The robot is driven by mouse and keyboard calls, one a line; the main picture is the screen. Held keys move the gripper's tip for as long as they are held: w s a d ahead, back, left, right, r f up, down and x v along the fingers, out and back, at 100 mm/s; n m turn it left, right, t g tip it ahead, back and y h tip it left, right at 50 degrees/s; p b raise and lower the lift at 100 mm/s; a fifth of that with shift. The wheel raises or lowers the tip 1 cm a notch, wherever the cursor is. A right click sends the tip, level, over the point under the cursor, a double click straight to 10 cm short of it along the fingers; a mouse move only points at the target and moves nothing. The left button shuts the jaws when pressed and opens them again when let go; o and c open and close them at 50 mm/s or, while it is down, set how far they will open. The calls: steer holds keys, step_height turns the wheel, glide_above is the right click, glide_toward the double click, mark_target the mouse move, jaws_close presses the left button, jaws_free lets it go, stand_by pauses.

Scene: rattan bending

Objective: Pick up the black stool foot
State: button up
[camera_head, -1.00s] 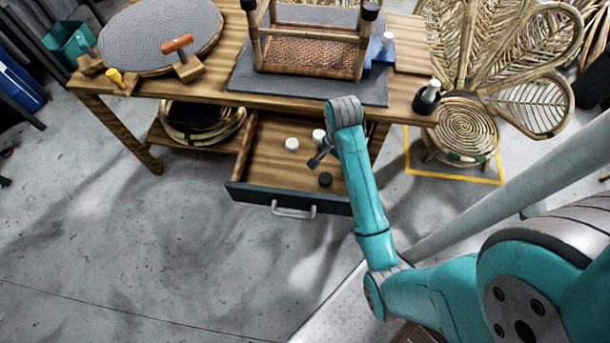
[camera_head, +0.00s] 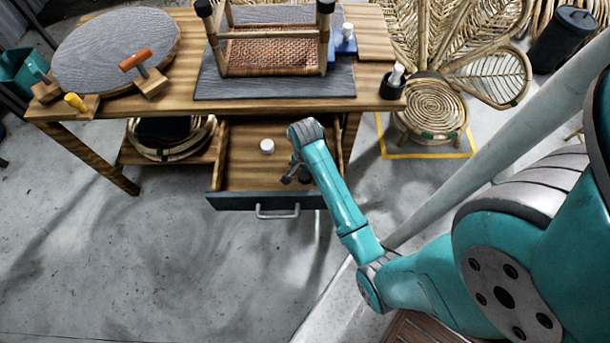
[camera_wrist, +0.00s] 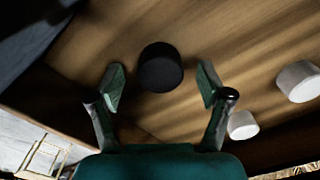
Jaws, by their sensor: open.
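The loose black stool foot (camera_wrist: 160,68) is a short dark cylinder on the wooden bottom of the open drawer (camera_head: 240,172). In the wrist view it lies ahead of my gripper (camera_wrist: 161,84), centred between the two fingers. My gripper is open, with a gap on either side of the foot. In the head view my gripper (camera_head: 293,174) is low inside the drawer, and the foot is mostly hidden by it and the arm. An upturned stool (camera_head: 270,52) on the workbench has black feet on its visible legs.
In the wrist view, two white feet lie to the right, one farther off (camera_wrist: 298,81) and one near the right finger (camera_wrist: 243,125). One white foot (camera_head: 267,146) shows in the head view. The drawer front (camera_head: 235,202) and side walls bound the space.

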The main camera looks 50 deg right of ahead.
steer(key=shift+f, duration=0.35)
steer(key=shift+c, duration=0.3)
steer(key=c, duration=1)
